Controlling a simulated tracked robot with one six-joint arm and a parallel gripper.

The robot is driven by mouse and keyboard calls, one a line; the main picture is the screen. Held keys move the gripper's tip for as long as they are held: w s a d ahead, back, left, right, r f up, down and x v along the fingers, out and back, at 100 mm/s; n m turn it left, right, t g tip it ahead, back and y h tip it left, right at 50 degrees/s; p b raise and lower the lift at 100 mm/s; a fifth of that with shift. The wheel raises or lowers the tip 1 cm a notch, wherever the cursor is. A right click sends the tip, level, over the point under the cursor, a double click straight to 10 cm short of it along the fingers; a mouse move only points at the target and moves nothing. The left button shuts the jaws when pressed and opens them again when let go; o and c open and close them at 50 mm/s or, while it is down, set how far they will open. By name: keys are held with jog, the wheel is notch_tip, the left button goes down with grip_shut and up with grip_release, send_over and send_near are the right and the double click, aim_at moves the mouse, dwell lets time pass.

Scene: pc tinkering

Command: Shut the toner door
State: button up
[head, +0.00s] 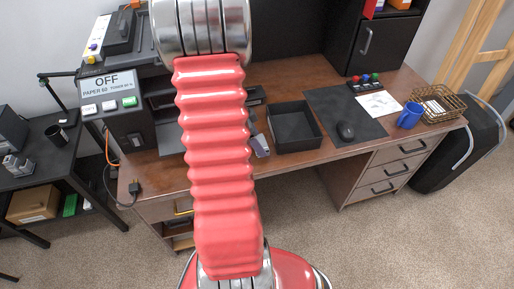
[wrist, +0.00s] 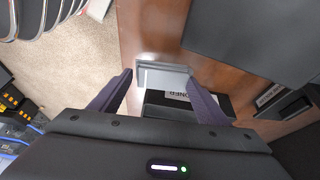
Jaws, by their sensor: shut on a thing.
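The dark printer (head: 130,128) stands at the left end of the desk, with a sign reading OFF, paper 60, toner 90 %. My red arm hides part of its right side. My gripper (head: 258,145) shows only partly beside the arm, at the printer's right. In the wrist view my gripper (wrist: 160,80) has its purple fingers against both sides of a light grey handle-like piece (wrist: 162,76). This piece appears to belong to the toner door. An upside-down label (wrist: 178,96), apparently reading TONER, shows just behind it. The door's angle is unclear.
A black open tray (head: 294,128) sits on the brown desk right of my gripper. A loose plug (head: 134,187) lies at the desk's left front edge.

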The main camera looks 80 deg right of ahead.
jog(key=shift+f, duration=2.3)
jog(key=shift+c, duration=0.6)
jog(key=o, duration=1.4)
jog(key=shift+o, duration=0.2)
jog(key=shift+f, duration=0.15)
jog(key=shift+w, duration=0.1)
jog(key=v, duration=1.3)
jog(key=shift+w+a+r, duration=0.2)
jog(key=shift+w+a, duration=0.1)
jog(key=shift+w, duration=0.05)
